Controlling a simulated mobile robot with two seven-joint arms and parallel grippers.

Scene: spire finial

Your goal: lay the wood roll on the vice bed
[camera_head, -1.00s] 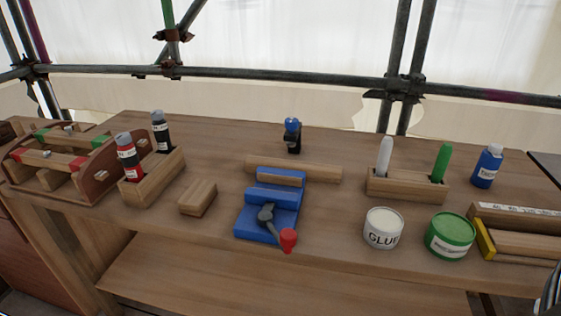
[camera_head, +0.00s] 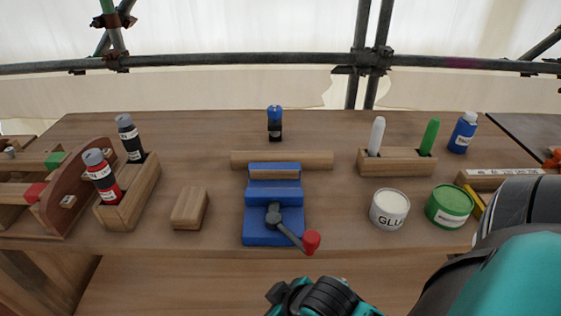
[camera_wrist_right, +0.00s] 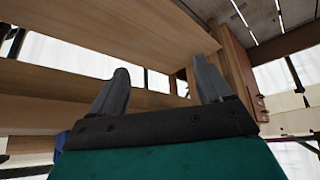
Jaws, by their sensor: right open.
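The blue vice (camera_head: 272,225) stands at the middle of the bench, with a grey lever and a red knob at its front. A long pale wooden bar (camera_head: 315,160), which looks like the wood roll, lies crosswise just behind the vice. Whether it touches the vice is not clear. A wooden strip (camera_head: 274,174) shows in the vice's upper part. My right gripper shows in the right wrist view (camera_wrist_right: 163,80), its two grey fingers apart with nothing between them. In the head view its arm is below the bench's front edge, and the fingertips cannot be made out. My left gripper is not in view.
A small wood block (camera_head: 190,208) and a holder with two bottles (camera_head: 130,195) stand left. A marker holder (camera_head: 396,162), a glue tub (camera_head: 390,209), a green tub (camera_head: 449,206) and a blue bottle (camera_head: 463,132) stand right. Bare bench top lies between the vice and glue tub.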

